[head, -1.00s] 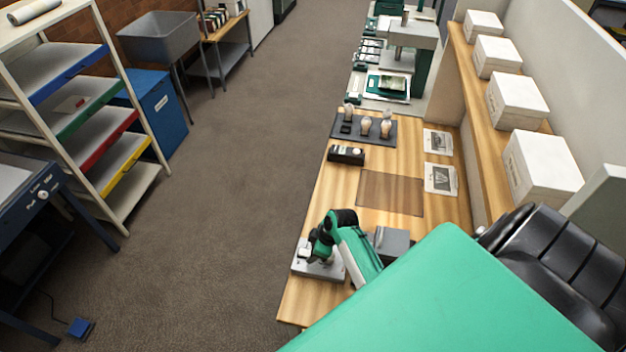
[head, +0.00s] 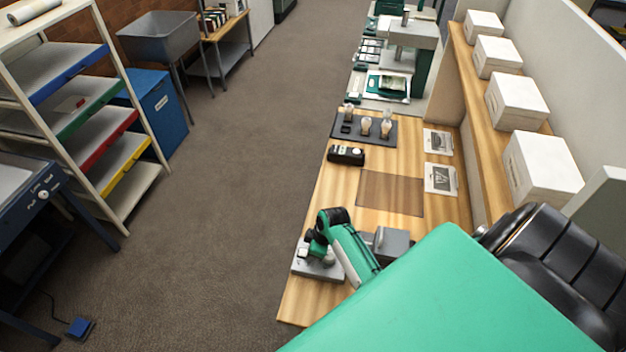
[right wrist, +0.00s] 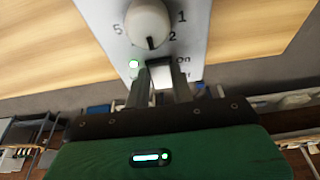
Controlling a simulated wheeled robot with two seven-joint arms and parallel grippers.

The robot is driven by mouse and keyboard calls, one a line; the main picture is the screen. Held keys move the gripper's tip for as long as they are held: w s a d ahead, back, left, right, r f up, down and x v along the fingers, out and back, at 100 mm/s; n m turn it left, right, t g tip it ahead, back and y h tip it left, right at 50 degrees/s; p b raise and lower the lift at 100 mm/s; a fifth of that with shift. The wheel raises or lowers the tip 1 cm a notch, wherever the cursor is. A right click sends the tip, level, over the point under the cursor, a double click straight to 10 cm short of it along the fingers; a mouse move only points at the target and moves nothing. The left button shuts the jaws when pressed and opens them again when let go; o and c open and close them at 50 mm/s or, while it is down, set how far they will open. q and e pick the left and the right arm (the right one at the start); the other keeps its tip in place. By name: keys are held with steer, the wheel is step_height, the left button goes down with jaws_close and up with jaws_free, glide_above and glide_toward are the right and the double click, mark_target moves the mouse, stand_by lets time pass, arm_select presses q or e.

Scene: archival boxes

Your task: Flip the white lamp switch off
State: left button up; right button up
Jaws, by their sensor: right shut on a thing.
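In the right wrist view, a pale control panel (right wrist: 182,22) carries a white round knob (right wrist: 148,22) with numbers around it, a lit green lamp (right wrist: 134,64) and an "On" label. The lower label is mostly covered. My right gripper (right wrist: 165,68) is shut at the switch position beside these labels. The switch is hidden between the fingers, so I cannot tell its position. In the head view, the panel (head: 303,268) lies at the bench's near left edge, with my right gripper (head: 321,254) over it. My left gripper is not in view.
A grey box (head: 392,243) stands right of the panel. The wooden bench (head: 335,200) also holds a small black device (head: 346,155), a dark tray with bulbs (head: 350,128) and two printed cards. White boxes line the shelf at right.

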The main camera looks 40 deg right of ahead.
steer(key=shift+w+a+r+g+h, duration=0.1)
steer(key=shift+w+g+h, duration=0.05)
steer(key=shift+g+h, duration=0.3)
steer(key=shift+w+a+r+g+h, duration=0.1)
steer(key=shift+g+h, duration=0.25)
steer(key=shift+g, duration=0.1)
steer(key=o, duration=1)
steer(key=r+b, duration=0.1)
steer(key=r, duration=0.3)
steer(key=r+b, duration=0.1)
steer(key=r, duration=0.4)
steer(key=s+d+r+b, duration=0.1)
steer(key=r, duration=0.3)
steer(key=shift+r+b, duration=0.3)
steer(key=shift+r, duration=0.05)
steer(key=shift+f, duration=0.1)
